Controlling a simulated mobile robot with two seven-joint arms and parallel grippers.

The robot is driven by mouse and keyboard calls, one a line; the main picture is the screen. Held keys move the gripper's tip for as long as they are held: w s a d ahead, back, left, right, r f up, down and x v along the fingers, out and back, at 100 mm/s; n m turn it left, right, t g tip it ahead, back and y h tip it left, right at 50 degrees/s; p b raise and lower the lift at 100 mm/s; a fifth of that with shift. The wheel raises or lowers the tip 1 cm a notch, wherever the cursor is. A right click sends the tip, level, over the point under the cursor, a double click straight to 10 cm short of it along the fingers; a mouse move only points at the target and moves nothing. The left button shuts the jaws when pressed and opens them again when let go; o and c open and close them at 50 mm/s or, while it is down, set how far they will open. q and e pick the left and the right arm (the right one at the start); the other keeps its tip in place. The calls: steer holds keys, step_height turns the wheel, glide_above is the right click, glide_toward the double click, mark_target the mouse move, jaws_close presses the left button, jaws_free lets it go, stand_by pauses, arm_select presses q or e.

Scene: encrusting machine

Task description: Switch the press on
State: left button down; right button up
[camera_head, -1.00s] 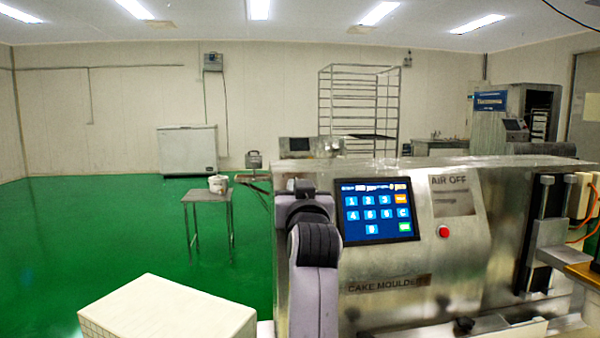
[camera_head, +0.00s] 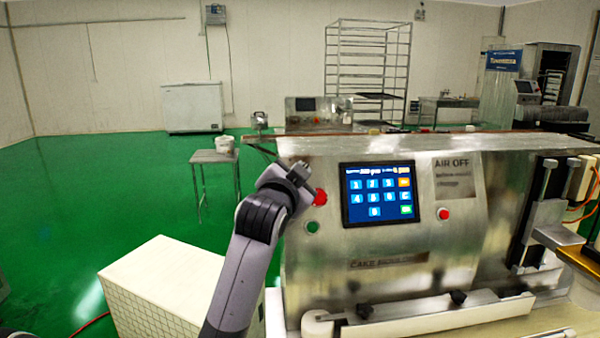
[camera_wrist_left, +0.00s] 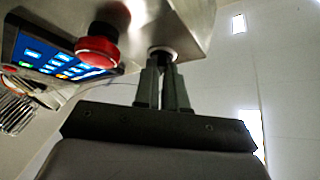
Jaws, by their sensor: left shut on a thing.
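The press is the steel machine (camera_head: 390,235) labelled "CAKE MOULDER". Its lit keypad screen (camera_head: 380,192) is on the front, and it also shows in the left wrist view (camera_wrist_left: 50,55). My left gripper (camera_head: 299,172) is at the upper left of the front, just above a red button (camera_head: 320,197). In the left wrist view its fingers (camera_wrist_left: 163,88) are close together on a small knob with a pale ring (camera_wrist_left: 162,53). The fingers hide most of the knob. The red button (camera_wrist_left: 97,50) stands beside them, apart. A green button (camera_head: 312,227) is below the red one. My right gripper is not in view.
Another red button (camera_head: 443,214) is right of the screen, under an "AIR OFF" label. A white box (camera_head: 175,290) stands front left of the machine. A small table (camera_head: 215,157) with a white tub is behind. Green floor to the left is clear.

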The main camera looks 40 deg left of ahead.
arm_select(q)
steer(key=shift+r, duration=0.15)
stand_by(0.4)
steer(key=c, duration=1.2)
jaws_free()
steer(key=b+v, duration=0.1)
steer(key=v, duration=0.6)
steer(key=shift+s, duration=0.1)
